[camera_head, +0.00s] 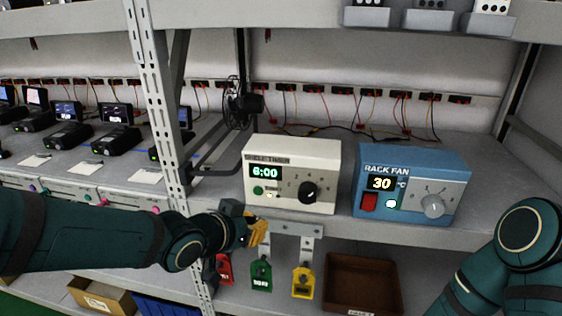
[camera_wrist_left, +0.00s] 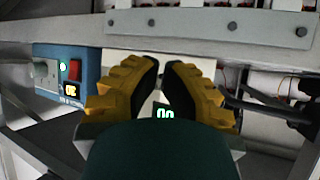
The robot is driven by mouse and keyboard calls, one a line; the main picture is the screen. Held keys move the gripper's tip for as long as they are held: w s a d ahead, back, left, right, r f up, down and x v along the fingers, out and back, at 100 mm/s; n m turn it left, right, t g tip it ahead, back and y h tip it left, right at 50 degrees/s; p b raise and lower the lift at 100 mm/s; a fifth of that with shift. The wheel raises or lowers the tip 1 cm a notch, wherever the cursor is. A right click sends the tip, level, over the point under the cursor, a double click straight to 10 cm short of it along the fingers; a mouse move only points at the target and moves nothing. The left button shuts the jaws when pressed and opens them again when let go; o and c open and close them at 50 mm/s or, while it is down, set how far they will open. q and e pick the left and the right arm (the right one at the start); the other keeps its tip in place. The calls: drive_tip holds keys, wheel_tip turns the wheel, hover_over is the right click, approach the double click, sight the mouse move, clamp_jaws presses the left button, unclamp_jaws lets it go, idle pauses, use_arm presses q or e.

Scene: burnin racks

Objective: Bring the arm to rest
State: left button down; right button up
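My left arm (camera_head: 100,235) reaches in from the left at shelf-edge height. Its gripper (camera_head: 258,232) has yellow fingers and is just in front of the shelf edge, below the white timer box (camera_head: 318,160). In the left wrist view the two fingers (camera_wrist_left: 160,75) stand apart with nothing held between them, and part of a lit green display (camera_wrist_left: 165,114) shows in the gap. My right arm (camera_head: 525,240) shows at the lower right; its gripper is out of view. The timer reads 6:00, with a black knob.
A blue rack fan box (camera_head: 412,185) reading 30 stands right of the timer. Red (camera_head: 222,268), green (camera_head: 261,275) and yellow (camera_head: 303,282) tags hang below the shelf edge. A brown bin (camera_head: 362,264) sits beneath. A slotted upright (camera_head: 158,100) rises behind my left arm.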

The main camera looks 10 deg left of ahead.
use_arm(q)
drive_tip(key=s+f+n+g+y, duration=0.1)
drive_tip(key=s+f+n+g, duration=0.15)
drive_tip(key=f, duration=0.95)
drive_tip(key=s+f+n+g, duration=0.2)
drive_tip(key=f+g, duration=0.1)
drive_tip(key=f, duration=1)
drive_tip(key=s+f+n+g, duration=0.4)
drive_tip(key=s+f+g, duration=0.1)
drive_tip(key=s+f, duration=1)
drive_tip(key=w+d+r+m+t, duration=0.1)
drive_tip(key=w+d+r, duration=0.2)
drive_tip(key=w+r, duration=0.1)
drive_tip(key=shift+w+d+r, duration=0.15)
drive_tip(key=shift+w+r, duration=0.2)
drive_tip(key=shift+w, duration=0.45)
